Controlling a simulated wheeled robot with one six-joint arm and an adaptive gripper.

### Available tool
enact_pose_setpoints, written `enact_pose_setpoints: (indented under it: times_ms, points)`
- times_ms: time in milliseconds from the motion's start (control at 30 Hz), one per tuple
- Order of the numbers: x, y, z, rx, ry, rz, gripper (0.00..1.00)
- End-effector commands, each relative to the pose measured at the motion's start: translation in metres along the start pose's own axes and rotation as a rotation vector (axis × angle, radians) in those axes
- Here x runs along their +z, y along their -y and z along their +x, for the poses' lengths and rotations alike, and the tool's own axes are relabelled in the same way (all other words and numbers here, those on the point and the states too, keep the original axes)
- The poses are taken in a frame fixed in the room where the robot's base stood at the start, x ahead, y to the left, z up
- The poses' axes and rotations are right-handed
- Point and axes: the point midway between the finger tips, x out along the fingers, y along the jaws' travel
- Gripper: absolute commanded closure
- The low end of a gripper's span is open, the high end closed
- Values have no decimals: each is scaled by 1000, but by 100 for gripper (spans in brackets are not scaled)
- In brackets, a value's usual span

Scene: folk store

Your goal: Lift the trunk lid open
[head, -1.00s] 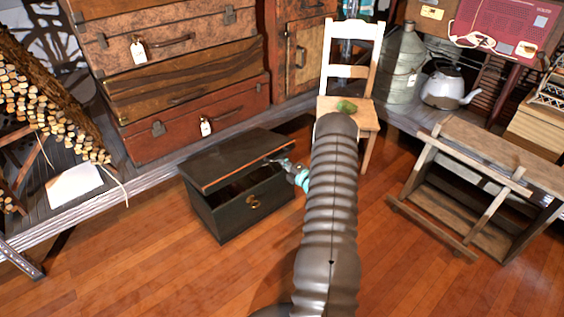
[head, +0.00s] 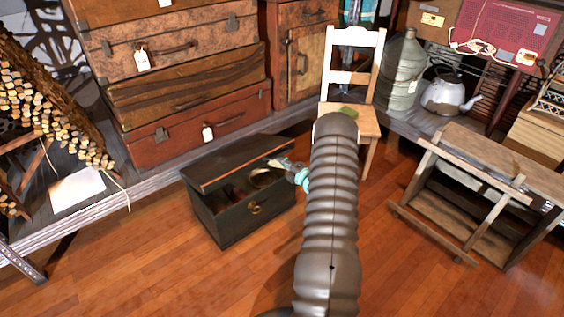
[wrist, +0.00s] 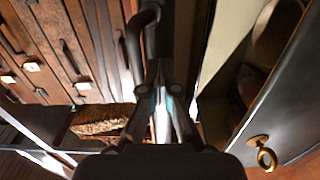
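The dark trunk (head: 232,222) stands on the wooden floor, with a brass clasp (head: 255,208) on its front. Its lid (head: 225,162), with an orange-brown front edge, is raised partway. Round items show dimly inside. My gripper (head: 284,164) is at the right part of the lid's front edge, at the opening. In the wrist view my gripper (wrist: 158,72) has its fingers drawn together at the tips. The trunk's front wall (wrist: 275,95) and ring clasp (wrist: 264,152) are at right there. I cannot tell whether the tips touch the lid; my arm hides part of the head view.
Stacked suitcases (head: 190,130) stand on a low platform behind the trunk. A white chair (head: 350,75) is behind my arm. A wooden bench (head: 480,180) is at right, and firewood (head: 45,100) at left. The floor in front of the trunk is clear.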

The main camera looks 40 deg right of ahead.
Motion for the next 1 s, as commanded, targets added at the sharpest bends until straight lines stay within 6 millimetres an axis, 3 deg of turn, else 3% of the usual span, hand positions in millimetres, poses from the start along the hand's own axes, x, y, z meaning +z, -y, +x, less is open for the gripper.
enact_pose_setpoints:
  times_ms: [200,667,1000]
  points:
    - [0,-14,5,1,-1,-1,100]
    - [0,-16,6,0,0,0,100]
    - [0,-34,14,2,0,-1,100]
